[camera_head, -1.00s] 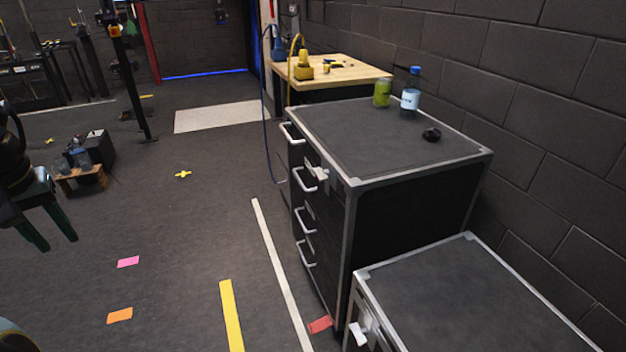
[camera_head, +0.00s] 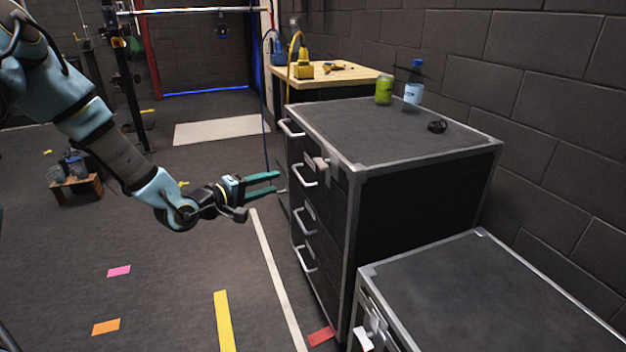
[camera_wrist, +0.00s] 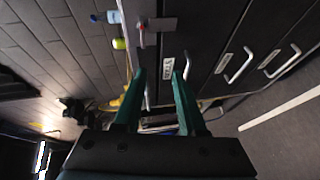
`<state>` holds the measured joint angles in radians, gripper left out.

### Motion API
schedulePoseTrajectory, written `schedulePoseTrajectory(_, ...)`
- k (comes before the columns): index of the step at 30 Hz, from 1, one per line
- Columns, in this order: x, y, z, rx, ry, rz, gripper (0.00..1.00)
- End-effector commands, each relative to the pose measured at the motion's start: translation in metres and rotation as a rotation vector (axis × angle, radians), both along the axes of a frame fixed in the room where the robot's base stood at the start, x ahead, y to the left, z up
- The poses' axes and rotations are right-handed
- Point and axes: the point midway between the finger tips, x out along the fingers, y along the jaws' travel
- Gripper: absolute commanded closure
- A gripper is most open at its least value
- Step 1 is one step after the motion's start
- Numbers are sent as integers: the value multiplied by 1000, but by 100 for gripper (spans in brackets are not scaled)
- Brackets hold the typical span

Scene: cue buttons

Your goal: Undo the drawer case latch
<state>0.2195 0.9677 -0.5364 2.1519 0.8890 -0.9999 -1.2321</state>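The drawer case (camera_head: 425,215) is black with metal trim and stands in the middle right of the head view. Its latch (camera_head: 319,164) is a small pale piece at the upper front, near the near corner. In the wrist view the latch plate (camera_wrist: 163,24) shows at the top, beyond the fingers, with a reddish lever part at its left. My gripper (camera_head: 281,183), with green fingers, is left of the case front and a little below the latch, apart from it. Its fingers are spread and empty, also in the wrist view (camera_wrist: 159,75).
Several drawer handles (camera_head: 305,220) stick out of the case front. A lower case (camera_head: 470,290) stands nearer, at right. The floor left of the cases is mostly clear.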

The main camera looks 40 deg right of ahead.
Motion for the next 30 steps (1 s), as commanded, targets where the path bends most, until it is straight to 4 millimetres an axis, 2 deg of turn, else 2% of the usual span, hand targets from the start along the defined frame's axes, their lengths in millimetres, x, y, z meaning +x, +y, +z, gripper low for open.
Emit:
schedulePoseTrajectory(2,-13,-14,-1,-93,67,-27,60)
schedulePoseTrajectory(6,-23,-24,7,-172,125,-51,60)
schedulePoseTrajectory(11,-24,-40,10,-180,129,-54,60)
schedulePoseTrajectory(24,-21,-114,10,-177,126,-51,60)
schedulePoseTrajectory(30,-21,-129,9,-175,127,-50,60)
